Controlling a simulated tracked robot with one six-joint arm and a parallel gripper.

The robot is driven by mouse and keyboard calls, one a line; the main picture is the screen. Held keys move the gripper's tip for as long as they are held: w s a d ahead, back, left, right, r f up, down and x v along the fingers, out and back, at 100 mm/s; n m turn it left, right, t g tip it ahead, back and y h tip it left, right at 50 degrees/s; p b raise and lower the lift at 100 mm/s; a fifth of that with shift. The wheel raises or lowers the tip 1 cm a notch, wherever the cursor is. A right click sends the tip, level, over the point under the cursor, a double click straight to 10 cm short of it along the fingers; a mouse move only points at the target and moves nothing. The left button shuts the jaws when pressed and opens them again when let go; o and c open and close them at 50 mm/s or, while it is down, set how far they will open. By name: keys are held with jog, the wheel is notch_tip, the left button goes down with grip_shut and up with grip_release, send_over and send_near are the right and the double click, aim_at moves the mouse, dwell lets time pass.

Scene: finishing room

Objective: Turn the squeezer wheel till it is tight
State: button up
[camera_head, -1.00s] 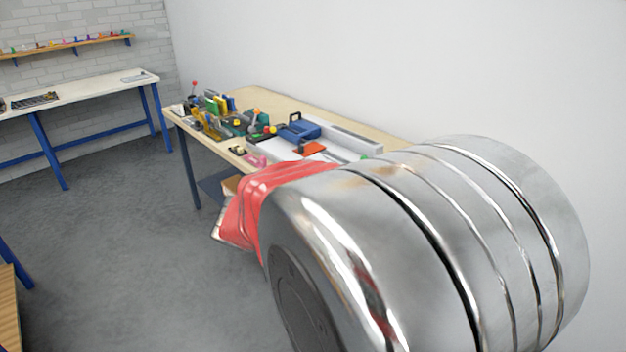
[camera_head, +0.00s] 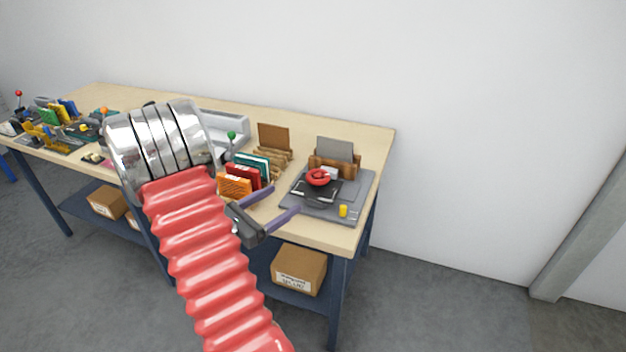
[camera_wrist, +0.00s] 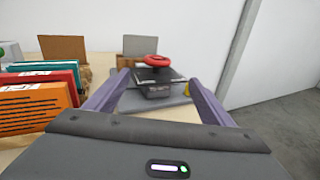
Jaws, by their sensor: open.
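The squeezer wheel is a red ring-shaped wheel (camera_head: 318,177) on top of a dark squeezer (camera_head: 317,190), at the right end of the workbench. It also shows in the wrist view as a red wheel (camera_wrist: 156,60) above the dark block (camera_wrist: 155,80), ahead and between my fingers. My gripper (camera_head: 285,201) is open and empty, its two purple fingers pointing toward the squeezer. It also shows in the wrist view (camera_wrist: 155,88). The fingers appear to stop short of the wheel, with a gap between.
The squeezer stands on a grey base plate (camera_head: 365,190) with a yellow piece (camera_head: 343,211). Orange, red and teal book-like blocks (camera_head: 234,186) stand left of my gripper. A wooden rack with a grey panel (camera_head: 335,150) is behind. The white wall (camera_head: 480,100) backs the bench.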

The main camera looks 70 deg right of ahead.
aim_at(309, 182)
jog(key=shift+d+f+n, duration=0.3)
jog(key=shift+d+f, duration=0.05)
jog(key=shift+d, duration=0.05)
jog(key=x, duration=1.3)
jog(key=shift+d+r, duration=0.15)
jog(key=shift+d, duration=0.25)
jog(key=c, duration=1)
